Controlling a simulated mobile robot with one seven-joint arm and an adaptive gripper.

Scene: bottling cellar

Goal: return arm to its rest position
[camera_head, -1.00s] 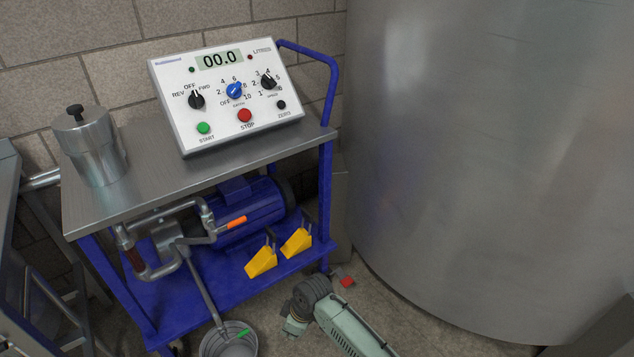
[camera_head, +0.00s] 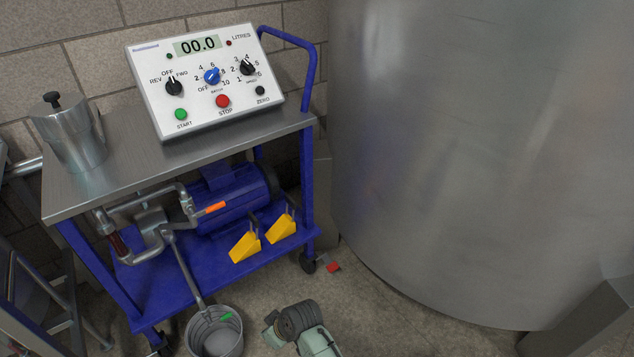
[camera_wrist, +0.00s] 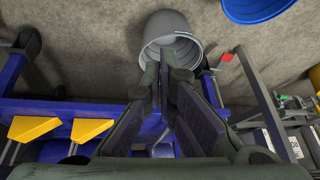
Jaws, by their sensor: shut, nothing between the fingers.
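My gripper (camera_wrist: 166,68) shows in the wrist view, its two dark fingers drawn together with nothing between them. The fingers point toward a grey bucket (camera_wrist: 167,20) on the floor, and I cannot tell how far above it they are. In the head view only a green-grey part of my arm with a dark ribbed joint (camera_head: 298,322) shows at the bottom edge, right of the bucket. My gripper is out of the head view.
A blue cart (camera_head: 308,190) carries a control box (camera_head: 205,75), a metal pot (camera_head: 72,135) and a pump motor (camera_head: 235,200). Yellow wedges (camera_head: 245,247) lie on its lower shelf. A large steel tank (camera_head: 480,150) fills the right. A blue container (camera_wrist: 255,8) shows in the wrist view.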

